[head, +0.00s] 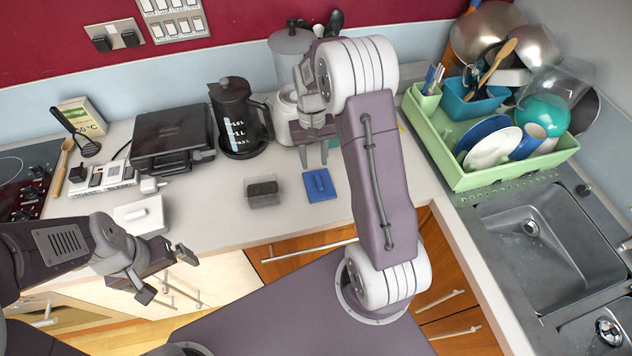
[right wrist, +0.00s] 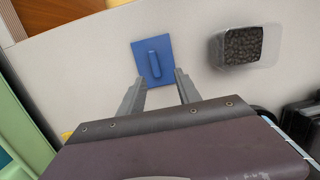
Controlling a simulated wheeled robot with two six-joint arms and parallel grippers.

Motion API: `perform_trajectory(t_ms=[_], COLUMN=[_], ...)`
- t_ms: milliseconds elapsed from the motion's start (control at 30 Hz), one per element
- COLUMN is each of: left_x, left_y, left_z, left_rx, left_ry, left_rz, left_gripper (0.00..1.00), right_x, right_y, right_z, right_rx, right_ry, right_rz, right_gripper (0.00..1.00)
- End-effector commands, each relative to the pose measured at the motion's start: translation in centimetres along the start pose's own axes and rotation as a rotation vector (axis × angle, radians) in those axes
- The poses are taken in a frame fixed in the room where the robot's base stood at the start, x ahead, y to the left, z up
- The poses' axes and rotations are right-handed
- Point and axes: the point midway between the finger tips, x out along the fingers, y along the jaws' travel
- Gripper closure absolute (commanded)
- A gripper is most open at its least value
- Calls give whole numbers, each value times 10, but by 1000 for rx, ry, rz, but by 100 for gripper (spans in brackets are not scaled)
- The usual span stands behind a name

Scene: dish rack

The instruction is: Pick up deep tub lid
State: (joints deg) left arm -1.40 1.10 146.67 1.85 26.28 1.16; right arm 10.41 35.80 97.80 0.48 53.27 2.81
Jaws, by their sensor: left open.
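A flat blue square lid (head: 321,190) with a raised bar handle lies on the counter. It also shows in the right wrist view (right wrist: 145,70), just beyond the fingertips. The pictures do not tell which one is the deep tub lid. My right gripper (head: 314,161) is open and empty above and behind the blue lid; its spread fingers (right wrist: 159,80) point at it. My left gripper (head: 166,275) is open and empty, in front of the counter near the white piece.
A clear tub (head: 263,195) with dark contents stands left of the blue lid. A black kettle-like jug (head: 238,120), a black grill (head: 172,137) and a blender (head: 291,50) stand behind. A green dish rack (head: 465,180) and a sink (head: 545,235) are at right.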

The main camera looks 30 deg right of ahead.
Motion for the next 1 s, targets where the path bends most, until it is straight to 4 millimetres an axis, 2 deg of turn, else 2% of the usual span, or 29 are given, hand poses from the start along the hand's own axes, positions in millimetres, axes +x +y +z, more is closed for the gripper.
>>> perform_trajectory(t_ms=[133,367,600,867,1000], left_x=[-6,-10,-20,-19,-19], left_y=[0,0,0,0,0], left_z=[-1,-1,-2,-2,-2], left_rx=[0,0,0,0,0], left_ry=[0,0,0,0,0], left_rz=[0,0,0,0,0], left_gripper=[0,0,0,0,0], right_x=[22,35,76,81,81], right_y=[0,1,4,3,3], right_z=[2,3,4,3,4], right_rx=[0,0,0,0,0], right_ry=[-5,-5,-4,0,0], right_rz=[0,0,0,0,0], right_gripper=[60,60,60,60,99])
